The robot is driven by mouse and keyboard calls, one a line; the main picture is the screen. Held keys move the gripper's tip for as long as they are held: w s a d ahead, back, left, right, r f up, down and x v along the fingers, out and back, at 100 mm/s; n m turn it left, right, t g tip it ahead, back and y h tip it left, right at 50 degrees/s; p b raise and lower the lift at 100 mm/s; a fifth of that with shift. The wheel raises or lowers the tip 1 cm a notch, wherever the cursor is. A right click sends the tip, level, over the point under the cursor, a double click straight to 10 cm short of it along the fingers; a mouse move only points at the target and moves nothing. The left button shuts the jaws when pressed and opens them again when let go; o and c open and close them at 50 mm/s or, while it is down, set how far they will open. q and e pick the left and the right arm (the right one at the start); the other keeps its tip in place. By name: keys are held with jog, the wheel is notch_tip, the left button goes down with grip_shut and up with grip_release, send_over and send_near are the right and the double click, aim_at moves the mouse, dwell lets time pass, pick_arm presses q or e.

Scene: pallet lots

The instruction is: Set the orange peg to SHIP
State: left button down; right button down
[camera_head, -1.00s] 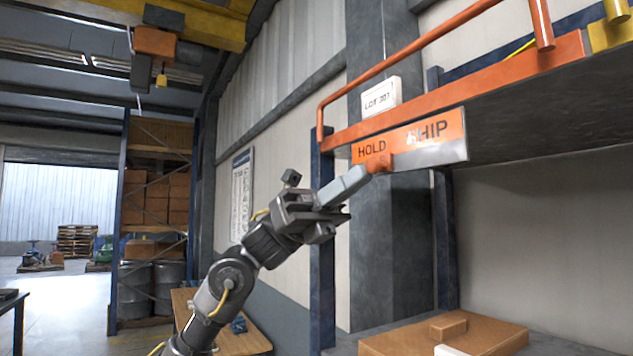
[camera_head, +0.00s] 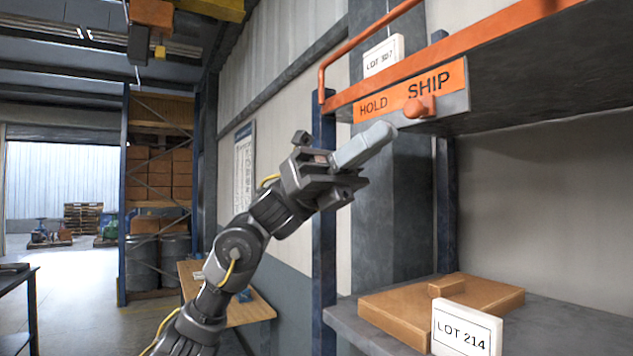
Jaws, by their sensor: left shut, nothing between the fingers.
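The orange peg (camera_head: 419,107) sits on the grey lower strip of the HOLD/SHIP sign (camera_head: 391,101), which is fixed to the orange shelf beam. The peg is below the word SHIP, right of the word HOLD. My left gripper (camera_head: 388,131) is shut and empty, its fingertips a little left of and below the peg, with a small gap showing between them in the picture. My right gripper is not in view.
A LOT 307 card (camera_head: 384,55) stands above the sign. A blue post (camera_head: 324,220) stands behind my left arm.

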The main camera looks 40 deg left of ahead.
pick_arm(q)
jog(key=b+v, duration=0.4)
jog(key=v, duration=0.8)
jog(key=shift+a+f, duration=0.1)
